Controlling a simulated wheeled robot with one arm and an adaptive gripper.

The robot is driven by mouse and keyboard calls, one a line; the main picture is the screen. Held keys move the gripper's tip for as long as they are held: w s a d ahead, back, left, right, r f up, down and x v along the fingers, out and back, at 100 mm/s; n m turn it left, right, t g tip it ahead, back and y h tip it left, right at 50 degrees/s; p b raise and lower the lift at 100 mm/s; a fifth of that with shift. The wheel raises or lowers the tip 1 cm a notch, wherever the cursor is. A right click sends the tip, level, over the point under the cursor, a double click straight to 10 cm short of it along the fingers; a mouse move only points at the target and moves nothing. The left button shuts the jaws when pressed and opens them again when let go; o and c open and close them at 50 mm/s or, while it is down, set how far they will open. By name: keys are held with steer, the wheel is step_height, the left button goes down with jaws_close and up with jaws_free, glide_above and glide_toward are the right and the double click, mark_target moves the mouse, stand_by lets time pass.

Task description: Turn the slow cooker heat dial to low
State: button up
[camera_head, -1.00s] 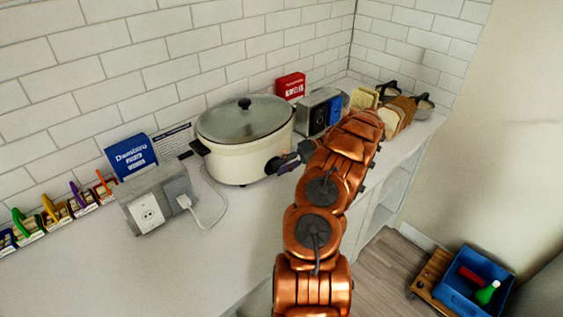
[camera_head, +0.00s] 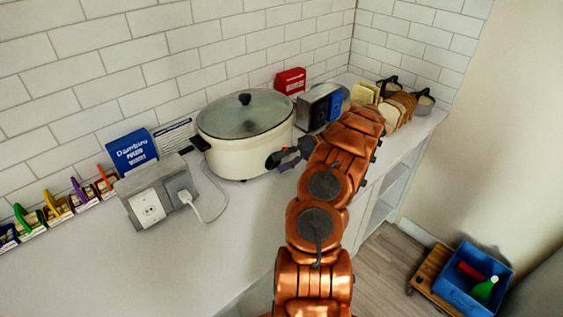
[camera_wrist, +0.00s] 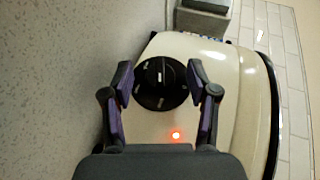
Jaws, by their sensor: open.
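The cream slow cooker (camera_head: 240,157) with a glass lid (camera_head: 246,114) stands on the counter against the tiled wall. Its black heat dial (camera_wrist: 161,83) has a raised grip bar and small white markings too blurred to read. A red light (camera_wrist: 176,135) glows on the cooker's front beside the dial. My gripper (camera_wrist: 159,80) is open, its two fingers on either side of the dial. In the head view my gripper (camera_head: 281,158) is at the cooker's right front, partly covering the dial. Whether the fingers touch the dial is unclear.
A grey outlet box (camera_head: 158,195) with a plugged-in white cord stands left of the cooker. A toaster (camera_head: 320,107) and bread slices (camera_head: 399,106) stand to the right. A blue crate (camera_head: 474,283) is on the floor. The front counter is clear.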

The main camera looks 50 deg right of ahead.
steer(key=shift+r, duration=0.15)
step_height(320, 180, up, 9)
steer(key=shift+r, duration=0.15)
stand_by(0.7)
steer(key=shift+r, duration=0.2)
stand_by(0.5)
